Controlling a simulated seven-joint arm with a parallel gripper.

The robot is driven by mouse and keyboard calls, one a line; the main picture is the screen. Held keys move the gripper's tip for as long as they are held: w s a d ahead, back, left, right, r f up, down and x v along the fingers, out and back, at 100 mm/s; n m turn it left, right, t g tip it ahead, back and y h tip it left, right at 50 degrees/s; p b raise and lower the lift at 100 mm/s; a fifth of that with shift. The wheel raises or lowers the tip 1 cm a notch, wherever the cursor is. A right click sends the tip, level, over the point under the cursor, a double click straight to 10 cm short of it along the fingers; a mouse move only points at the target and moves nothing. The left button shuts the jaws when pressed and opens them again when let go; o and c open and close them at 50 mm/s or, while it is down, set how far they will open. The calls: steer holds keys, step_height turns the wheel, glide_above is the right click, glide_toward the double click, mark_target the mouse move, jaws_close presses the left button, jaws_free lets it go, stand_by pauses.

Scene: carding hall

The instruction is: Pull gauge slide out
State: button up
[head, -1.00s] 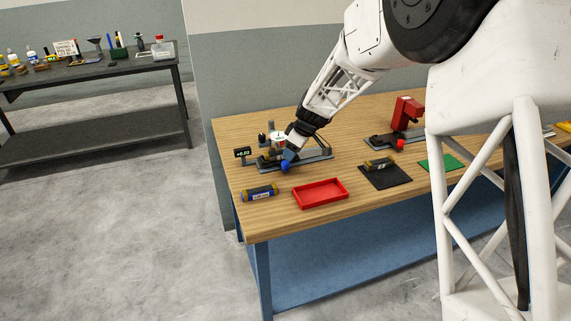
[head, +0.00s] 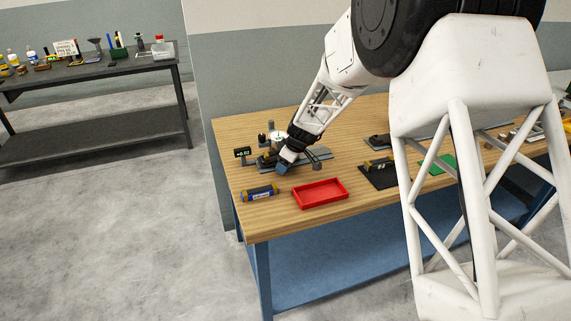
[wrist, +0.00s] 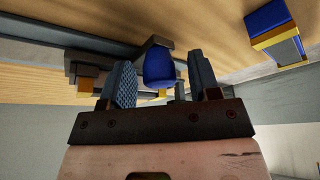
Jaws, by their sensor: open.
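The gauge (head: 276,138) stands at the back left of the wooden bench, on a dark base, with a small digital display (head: 242,152) at its left. A rounded blue knob, apparently the slide's handle (wrist: 158,67), shows between my fingers in the wrist view, with a dark bracket behind it. My gripper (wrist: 160,82) is open, with one textured blue-grey finger on each side of the knob and visible gaps. In the head view my gripper (head: 283,168) is at the front of the gauge and hides the knob and part of the slide.
A black mat (head: 385,180) with another cylinder and a green mat (head: 440,163) lie farther right.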

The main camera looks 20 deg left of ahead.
jaws_close()
steer(key=w+d, duration=0.8)
steer(key=shift+w+d, duration=0.4)
steer(key=shift+c, duration=1.1)
jaws_free()
steer(key=shift+w+d, duration=0.1)
steer(key=shift+o, duration=1.1)
steer(key=shift+r, duration=0.1)
steer(key=v, duration=0.7)
steer(key=shift+r, duration=0.3)
